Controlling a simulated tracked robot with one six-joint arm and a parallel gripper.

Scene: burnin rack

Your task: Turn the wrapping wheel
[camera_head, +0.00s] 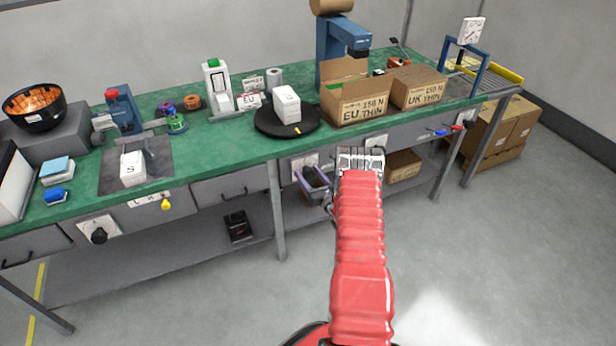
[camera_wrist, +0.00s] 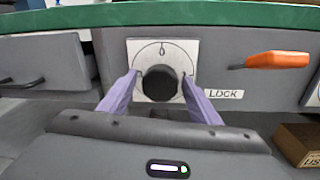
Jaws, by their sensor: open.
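A round black turntable (camera_head: 267,123), probably the wrapping wheel, lies on the green bench with a yellow mark at its front edge. A white box (camera_head: 287,104) marked S stands on it. Below, on the bench front, a black round knob (camera_wrist: 160,83) sits on a white plate (camera_wrist: 148,50) with a dial line and a mark at the top. My gripper (camera_head: 309,174) is open and empty at the bench front. In the wrist view its purple fingertips (camera_wrist: 160,78) appear on the left and right of the knob, with small gaps. I cannot tell whether they reach around it.
An orange lever (camera_wrist: 277,60) and a LOCK label (camera_wrist: 224,94) are right of the knob. A drawer (camera_wrist: 45,62) with a dark handle is left. Cardboard boxes (camera_head: 357,108) stand right of the turntable. The floor in front is clear.

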